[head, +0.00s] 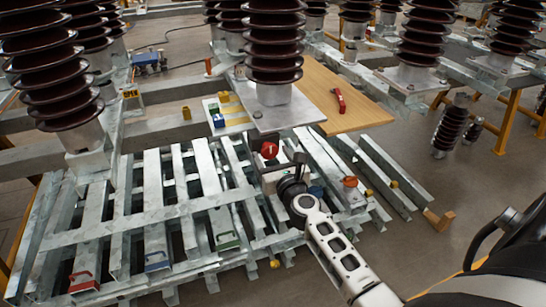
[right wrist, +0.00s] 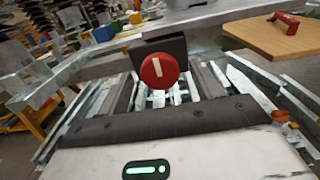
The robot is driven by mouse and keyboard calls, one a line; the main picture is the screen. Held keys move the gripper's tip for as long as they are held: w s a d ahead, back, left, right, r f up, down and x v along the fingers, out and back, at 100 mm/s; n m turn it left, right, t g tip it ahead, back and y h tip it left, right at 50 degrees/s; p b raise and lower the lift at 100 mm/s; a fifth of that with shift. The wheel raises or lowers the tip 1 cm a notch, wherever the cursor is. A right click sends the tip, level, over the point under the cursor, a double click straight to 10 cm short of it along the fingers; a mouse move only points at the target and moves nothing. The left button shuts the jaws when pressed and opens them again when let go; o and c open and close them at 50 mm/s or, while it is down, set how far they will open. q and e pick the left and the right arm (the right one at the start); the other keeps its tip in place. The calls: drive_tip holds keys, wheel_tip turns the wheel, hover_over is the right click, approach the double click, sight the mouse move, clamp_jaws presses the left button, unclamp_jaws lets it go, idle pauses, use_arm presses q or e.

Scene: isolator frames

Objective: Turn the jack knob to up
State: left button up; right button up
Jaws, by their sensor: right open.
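The red round jack knob (head: 269,149) has a white pointer mark and sits in front of a dark plate among the steel bars. In the right wrist view the knob (right wrist: 158,71) faces the camera, its white mark close to vertical with a slight tilt. My right gripper (head: 284,170) is open and close to the knob. In the right wrist view its dark fingers (right wrist: 162,88) lie to either side below the knob, with nothing visible between them except bars behind. Whether a finger touches the knob I cannot tell. My left gripper is not in view.
Galvanized bars (head: 150,205) form a rack with coloured handles around the knob. Large brown insulators (head: 272,50) stand behind it. A wooden board (head: 345,85) carries a red tool (head: 339,100). Open floor lies at the right.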

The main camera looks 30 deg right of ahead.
drive_tip(key=c, duration=1)
